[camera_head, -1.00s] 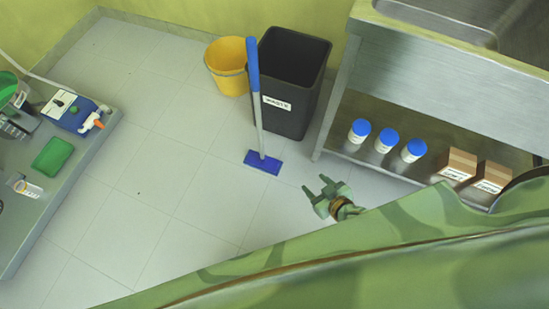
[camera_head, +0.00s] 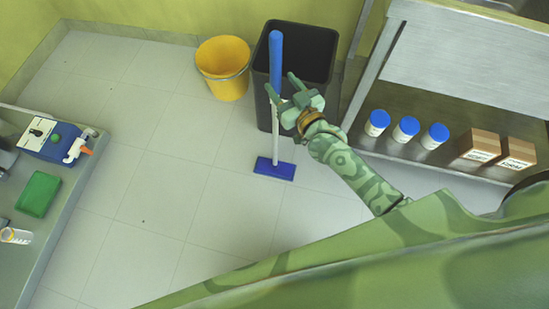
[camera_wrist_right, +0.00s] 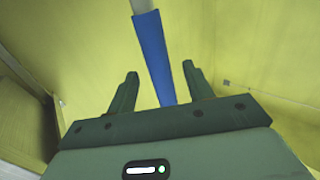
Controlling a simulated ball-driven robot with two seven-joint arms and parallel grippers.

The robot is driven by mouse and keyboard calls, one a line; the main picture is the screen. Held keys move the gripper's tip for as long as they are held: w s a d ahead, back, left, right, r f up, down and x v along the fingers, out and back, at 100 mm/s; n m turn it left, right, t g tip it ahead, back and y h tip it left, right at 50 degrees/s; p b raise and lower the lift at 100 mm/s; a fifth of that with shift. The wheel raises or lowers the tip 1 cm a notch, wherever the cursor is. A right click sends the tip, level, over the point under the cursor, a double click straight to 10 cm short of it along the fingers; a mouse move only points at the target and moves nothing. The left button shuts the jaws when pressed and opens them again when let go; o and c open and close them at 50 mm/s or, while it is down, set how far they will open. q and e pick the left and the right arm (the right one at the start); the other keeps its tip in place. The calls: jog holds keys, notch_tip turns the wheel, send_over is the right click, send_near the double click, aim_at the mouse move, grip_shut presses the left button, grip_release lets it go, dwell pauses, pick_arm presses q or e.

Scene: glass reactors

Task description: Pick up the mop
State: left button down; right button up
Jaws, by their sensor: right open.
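The mop (camera_head: 276,62) stands upright in front of the black bin, with a blue grip, a pale pole and a flat blue head on the floor. My right gripper (camera_head: 281,84) is open at the lower part of the blue grip, its fingers pointing towards the bin. In the right wrist view the mop's blue grip (camera_wrist_right: 154,55) runs between the two spread fingers of the right gripper (camera_wrist_right: 160,72). I cannot tell whether either finger touches it. My left gripper is not in view.
The black bin (camera_head: 318,50) stands just behind the mop, with a yellow bucket (camera_head: 223,68) to its left. A metal bench (camera_head: 450,75) with blue-lidded jars (camera_head: 406,130) and boxes (camera_head: 481,147) is at right. A grey table (camera_head: 55,215) is at left. The floor between is clear.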

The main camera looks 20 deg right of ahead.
aim_at(279, 79)
jog(key=w, duration=0.1)
jog(key=w+b, duration=0.1)
jog(key=w, duration=0.2)
jog(key=shift+a+f+b, duration=0.35)
jog(key=shift+w+r, duration=0.1)
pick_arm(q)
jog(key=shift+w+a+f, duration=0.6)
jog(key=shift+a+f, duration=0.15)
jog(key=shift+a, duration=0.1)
pick_arm(e)
jog(key=shift+r, duration=0.15)
jog(key=c, duration=1)
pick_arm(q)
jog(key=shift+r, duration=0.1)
pick_arm(e)
jog(key=shift+r, duration=0.2)
